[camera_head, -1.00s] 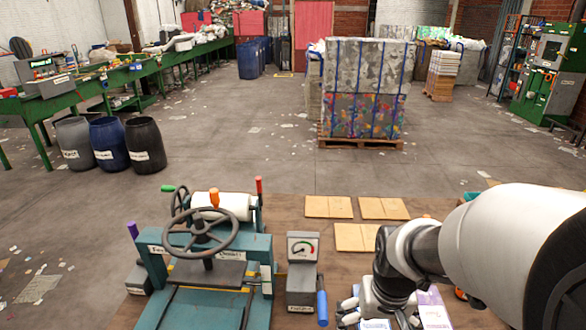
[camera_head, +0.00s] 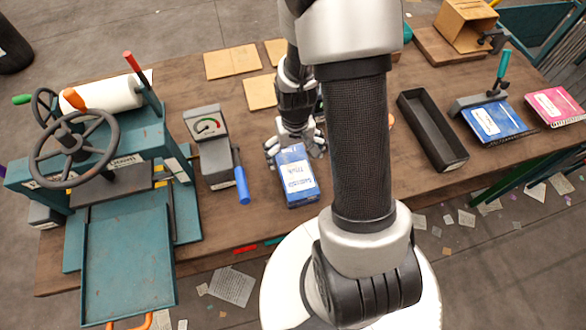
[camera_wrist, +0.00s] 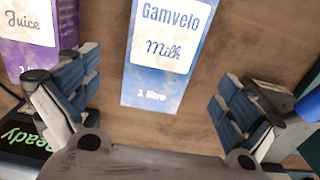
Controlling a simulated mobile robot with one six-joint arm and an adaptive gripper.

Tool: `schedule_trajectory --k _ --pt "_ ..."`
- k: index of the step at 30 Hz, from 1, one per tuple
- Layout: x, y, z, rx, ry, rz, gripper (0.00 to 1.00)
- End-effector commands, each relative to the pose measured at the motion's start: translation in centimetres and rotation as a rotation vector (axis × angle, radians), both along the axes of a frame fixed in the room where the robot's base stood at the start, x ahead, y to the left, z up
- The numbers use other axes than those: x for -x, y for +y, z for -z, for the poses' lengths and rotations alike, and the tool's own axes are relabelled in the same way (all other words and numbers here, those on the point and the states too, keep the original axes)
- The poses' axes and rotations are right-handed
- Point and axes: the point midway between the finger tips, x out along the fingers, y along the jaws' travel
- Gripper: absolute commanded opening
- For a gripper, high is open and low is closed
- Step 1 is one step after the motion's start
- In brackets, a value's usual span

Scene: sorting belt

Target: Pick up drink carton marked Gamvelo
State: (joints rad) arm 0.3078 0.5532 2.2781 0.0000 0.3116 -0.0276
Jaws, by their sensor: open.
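The Gamvelo carton (camera_wrist: 165,60) is blue and white, marked "Gamvelo Milk" and "1 litre". In the wrist view it shows at top centre, its top cut off by the frame. In the head view this blue carton (camera_head: 297,178) is on the brown bench near its front edge. My gripper (camera_wrist: 153,85) is open and empty. Its fingers stand to the left and right of the carton, with clear gaps. In the head view my gripper (camera_head: 293,147) is at the carton's far end; contact cannot be told.
A purple juice carton (camera_wrist: 28,35) lies left of the milk in the wrist view. A gauge unit (camera_head: 208,145) with a blue handle and a teal press (camera_head: 125,255) stand left. A black tray (camera_head: 433,130) is to the right. My arm hides part of the bench.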

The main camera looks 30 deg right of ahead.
Motion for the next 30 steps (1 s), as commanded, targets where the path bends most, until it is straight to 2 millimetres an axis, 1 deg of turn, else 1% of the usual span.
schedule_trajectory --k 1,3,11,14,18,21,27,28,30 --pt "0.0 0.0 1.2 -0.001 0.002 0.0 1.0" --pt "0.0 0.0 2.0 0.0 0.001 0.0 1.0" --pt "0.0 0.0 3.3 0.0 -0.001 0.0 1.0" --pt "0.1 0.1 4.6 0.0 0.001 0.0 1.0" --pt "0.1 0.2 6.9 0.0 0.001 0.0 1.0" --pt "0.1 0.2 7.8 0.0 -0.001 0.0 1.0" --pt "0.0 0.2 7.8 0.002 -0.003 0.0 1.0" --pt "0.0 0.1 7.8 0.002 -0.003 0.0 0.99" --pt "0.0 0.1 7.8 0.002 -0.003 0.0 0.95"
